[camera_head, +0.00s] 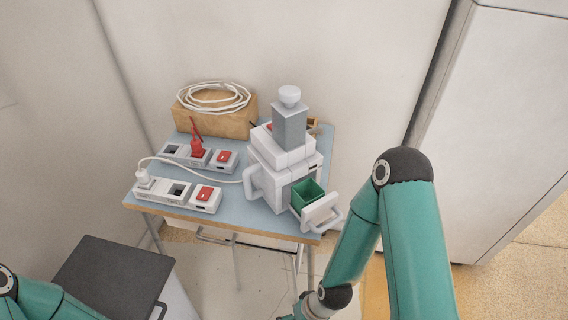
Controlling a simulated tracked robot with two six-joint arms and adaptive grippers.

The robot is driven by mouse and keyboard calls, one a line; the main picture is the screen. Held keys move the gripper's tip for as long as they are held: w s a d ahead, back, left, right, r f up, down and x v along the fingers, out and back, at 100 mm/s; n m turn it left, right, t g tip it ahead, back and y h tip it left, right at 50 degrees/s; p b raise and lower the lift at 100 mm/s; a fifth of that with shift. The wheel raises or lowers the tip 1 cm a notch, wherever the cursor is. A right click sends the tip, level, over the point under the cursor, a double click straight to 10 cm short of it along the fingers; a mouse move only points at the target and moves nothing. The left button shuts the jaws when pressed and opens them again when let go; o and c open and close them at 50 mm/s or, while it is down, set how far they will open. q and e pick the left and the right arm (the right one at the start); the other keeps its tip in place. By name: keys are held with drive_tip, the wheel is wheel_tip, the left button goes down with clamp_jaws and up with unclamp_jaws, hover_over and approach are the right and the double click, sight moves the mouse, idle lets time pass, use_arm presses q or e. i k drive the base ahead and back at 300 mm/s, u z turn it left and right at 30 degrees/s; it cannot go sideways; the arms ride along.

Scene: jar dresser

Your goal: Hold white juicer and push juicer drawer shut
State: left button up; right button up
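The white juicer (271,160) stands upright on the blue-topped table, with a grey chute and white knob on top and a white handle on its left side. Its drawer (319,213) is pulled out toward the front right, showing a green inside and a white front with a handle. My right arm comes in from the right and bends down past the drawer to the bottom edge, apart from the juicer. My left arm shows only at the bottom left corner. Both grippers are outside the picture.
The small table (228,210) also carries two power strips (177,190) (200,157), a red plug (196,143), and a wooden box (215,117) with a coiled white cable (213,97). A dark-topped cabinet (115,275) stands front left. A large white cabinet (500,130) stands at right.

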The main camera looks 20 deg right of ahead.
sight(315, 214)
drive_tip(key=z, duration=0.6)
drive_tip(key=i, duration=0.25)
drive_tip(key=u, duration=0.05)
